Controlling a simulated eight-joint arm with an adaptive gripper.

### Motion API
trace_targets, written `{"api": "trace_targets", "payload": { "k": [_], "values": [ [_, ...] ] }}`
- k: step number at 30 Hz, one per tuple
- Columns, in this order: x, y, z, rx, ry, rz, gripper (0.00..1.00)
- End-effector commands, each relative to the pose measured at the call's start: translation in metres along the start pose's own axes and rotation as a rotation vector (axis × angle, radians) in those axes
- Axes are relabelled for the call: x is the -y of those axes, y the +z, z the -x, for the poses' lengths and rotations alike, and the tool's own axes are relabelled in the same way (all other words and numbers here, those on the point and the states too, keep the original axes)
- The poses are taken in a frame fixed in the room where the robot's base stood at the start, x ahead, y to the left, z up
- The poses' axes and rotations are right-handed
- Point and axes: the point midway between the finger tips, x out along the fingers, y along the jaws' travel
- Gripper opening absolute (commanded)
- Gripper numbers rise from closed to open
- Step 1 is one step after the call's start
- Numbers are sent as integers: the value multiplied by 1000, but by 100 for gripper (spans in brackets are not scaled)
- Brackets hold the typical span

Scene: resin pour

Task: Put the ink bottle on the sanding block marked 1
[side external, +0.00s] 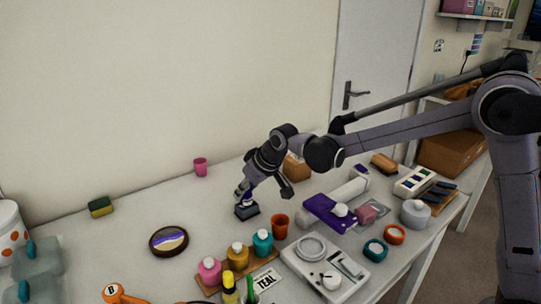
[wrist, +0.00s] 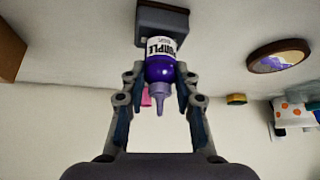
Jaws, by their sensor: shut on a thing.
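The ink bottle, purple with a white label and a pale purple nozzle, shows in the wrist view (wrist: 158,68) between the two fingers of my gripper (wrist: 158,100). My gripper is shut on it. The bottle's base is against or just over a dark grey block (wrist: 163,22); I cannot tell if it touches. In the side view, my gripper (side external: 243,191) points down over the same dark block (side external: 247,212), which sits on the table. The fingers hide most of the bottle there. No number on the block is readable.
A wooden rack (side external: 207,282) with pink, yellow and teal bottles is in front. A round wooden-rimmed dish (side external: 169,241) lies to the left. The table behind is mostly clear.

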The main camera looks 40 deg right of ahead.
Motion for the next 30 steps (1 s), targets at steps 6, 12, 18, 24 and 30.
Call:
{"api": "trace_targets", "payload": {
  "k": [6, 12, 18, 24, 30],
  "values": [
    [0, 0, 0, 0, 0, 0, 0],
    [0, 2, -3, 0, 0, 0, 41],
    [0, 2, -3, 0, 0, 0, 52],
    [0, 1, -1, 0, 0, 0, 52],
    [0, 0, 18, 0, 0, 0, 52]
  ]
}}
